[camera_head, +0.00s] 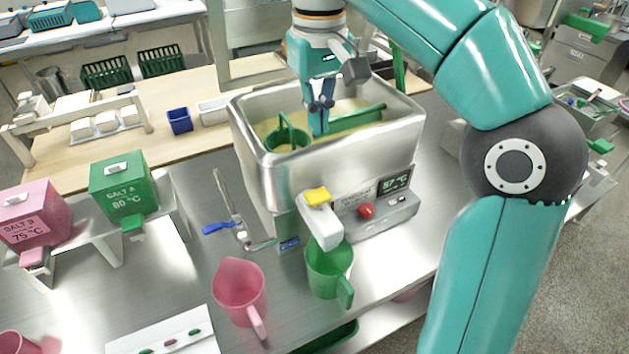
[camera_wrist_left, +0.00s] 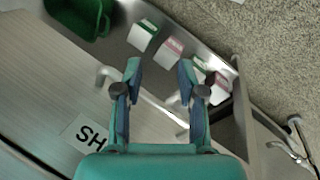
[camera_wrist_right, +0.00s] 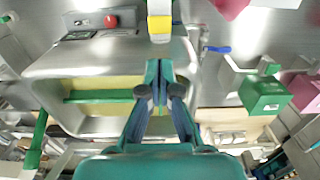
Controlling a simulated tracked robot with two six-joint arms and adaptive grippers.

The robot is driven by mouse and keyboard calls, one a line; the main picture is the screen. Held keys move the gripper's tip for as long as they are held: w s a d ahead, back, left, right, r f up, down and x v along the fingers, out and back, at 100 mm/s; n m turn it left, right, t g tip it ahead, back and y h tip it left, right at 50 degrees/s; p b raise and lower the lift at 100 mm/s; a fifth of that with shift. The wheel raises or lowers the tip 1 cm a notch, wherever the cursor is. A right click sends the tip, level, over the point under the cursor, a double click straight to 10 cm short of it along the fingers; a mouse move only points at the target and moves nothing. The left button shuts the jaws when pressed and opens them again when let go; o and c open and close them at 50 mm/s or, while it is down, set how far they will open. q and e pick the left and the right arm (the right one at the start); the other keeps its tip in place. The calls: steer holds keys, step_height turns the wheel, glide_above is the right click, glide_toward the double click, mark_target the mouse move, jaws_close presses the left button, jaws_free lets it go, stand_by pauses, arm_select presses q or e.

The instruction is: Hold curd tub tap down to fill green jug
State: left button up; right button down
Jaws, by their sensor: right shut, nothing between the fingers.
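The steel curd tub (camera_head: 245,150) holds pale yellow contents. Its pale tap (camera_head: 327,230) with a yellow top (camera_head: 317,196) is on the front wall; the yellow top also shows in the right wrist view (camera_wrist_right: 160,27). The green jug (camera_head: 325,272) stands upright below the tap, its mouth partly covered by it. My right gripper (camera_head: 321,104) points down over the tub, behind the tap and apart from it. It is shut and empty; its closed fingers show in the right wrist view (camera_wrist_right: 158,85). My left gripper (camera_wrist_left: 160,75) is open and empty, outside the head view.
A pink jug (camera_head: 240,292) stands left of the green jug. A blue-handled valve (camera_head: 220,227) is beside the tub; a red button (camera_head: 367,211) is on its front panel. A green-handled tool (camera_head: 288,135) sits in the tub. Pink (camera_head: 28,215) and green (camera_head: 123,187) salt boxes stand left.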

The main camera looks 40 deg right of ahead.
mark_target(317, 194)
step_height(317, 194, down, 13)
steer(key=b, duration=0.3)
steer(key=shift+r, duration=0.2)
steer(key=shift+f, duration=0.75)
